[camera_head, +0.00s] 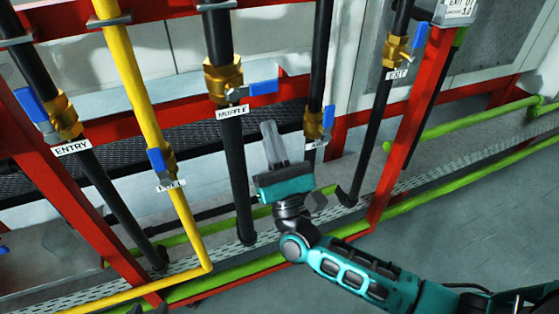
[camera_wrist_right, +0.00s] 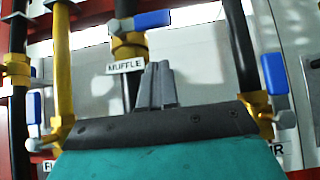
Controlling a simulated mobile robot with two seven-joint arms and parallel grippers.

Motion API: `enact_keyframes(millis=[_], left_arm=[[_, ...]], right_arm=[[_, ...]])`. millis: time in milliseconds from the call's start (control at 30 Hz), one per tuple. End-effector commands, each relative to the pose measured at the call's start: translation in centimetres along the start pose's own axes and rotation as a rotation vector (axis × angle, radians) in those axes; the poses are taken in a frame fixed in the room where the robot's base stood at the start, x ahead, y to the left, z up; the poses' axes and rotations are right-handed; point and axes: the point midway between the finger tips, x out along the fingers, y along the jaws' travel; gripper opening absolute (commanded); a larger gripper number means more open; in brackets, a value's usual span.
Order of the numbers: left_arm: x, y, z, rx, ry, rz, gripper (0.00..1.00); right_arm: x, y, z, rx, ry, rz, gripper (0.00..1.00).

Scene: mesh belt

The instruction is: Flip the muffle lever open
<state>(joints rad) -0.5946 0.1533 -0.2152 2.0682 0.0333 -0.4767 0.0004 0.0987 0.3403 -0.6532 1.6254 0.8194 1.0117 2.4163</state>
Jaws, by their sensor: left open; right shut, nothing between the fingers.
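The muffle valve is a brass body (camera_head: 223,76) on a black pipe, with a white MUFFLE label (camera_head: 231,111) below it. Its blue lever (camera_head: 263,87) sticks out to the right, across the pipe. In the right wrist view the blue lever (camera_wrist_right: 153,20) is at the top, above the MUFFLE label (camera_wrist_right: 125,66). My right gripper (camera_head: 272,129) is shut and empty, fingers pointing up, below the lever in the head view and apart from it. Its fingers also show in the right wrist view (camera_wrist_right: 157,72), below the lever. My left gripper is not in view.
Neighbouring pipes carry similar blue levers: the ENTRY lever (camera_head: 31,105), one on the yellow pipe (camera_head: 157,161), one right of muffle (camera_head: 328,118) and the EXIT lever (camera_head: 420,36). Red frame posts (camera_head: 410,105) and a black mesh belt (camera_head: 200,135) stand close by.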

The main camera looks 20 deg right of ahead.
Motion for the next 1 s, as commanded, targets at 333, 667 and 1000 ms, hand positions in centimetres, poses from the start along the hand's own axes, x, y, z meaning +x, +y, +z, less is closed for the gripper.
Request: enact_keyframes(millis=[333, 667, 1000], left_arm=[[-0.8, 0.0, -1.1, 0.0, -0.001, 0.0, 0.43], [-0.7, 0.1, -1.1, -0.002, 0.0, 0.0, 0.43], [-0.4, 0.1, -1.1, -0.004, 0.006, -0.001, 0.43]], right_arm=[[3.3, 0.0, 2.7, 0.001, 0.001, 0.0, 0.0], [3.5, 0.0, 2.8, 0.0, 0.002, 0.0, 0.0], [4.2, -0.1, 2.3, -0.031, 0.0, 0.029, 0.0]])
